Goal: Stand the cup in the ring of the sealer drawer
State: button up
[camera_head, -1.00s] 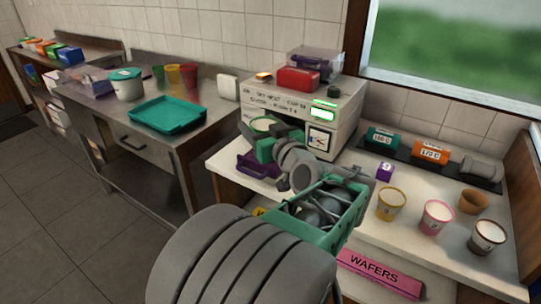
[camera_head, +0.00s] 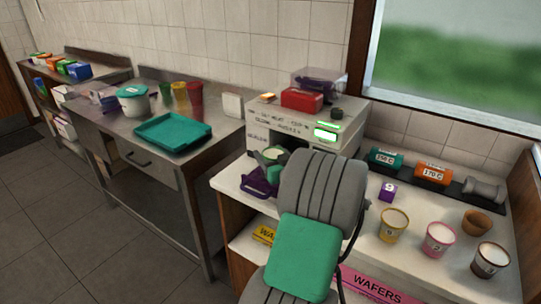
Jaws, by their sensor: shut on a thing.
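The sealer is a white box machine (camera_head: 262,122) with a lit green display, standing on the white counter. Its purple drawer (camera_head: 256,185) is out at the front, low on the left. My gripper (camera_head: 271,157) shows only in part above the drawer, with my grey and green arm covering much of the area to its right. It is shut on a pale cup with a green rim (camera_head: 268,153), seen small and partly covered. The drawer's ring is hidden, so I cannot tell whether the cup touches it.
A teal tray (camera_head: 172,132) is on the steel table at left.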

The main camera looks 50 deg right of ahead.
jog(key=shift+f, duration=0.4)
jog(key=o, duration=1.5)
jog(key=b+v, duration=0.2)
jog(key=v, duration=1)
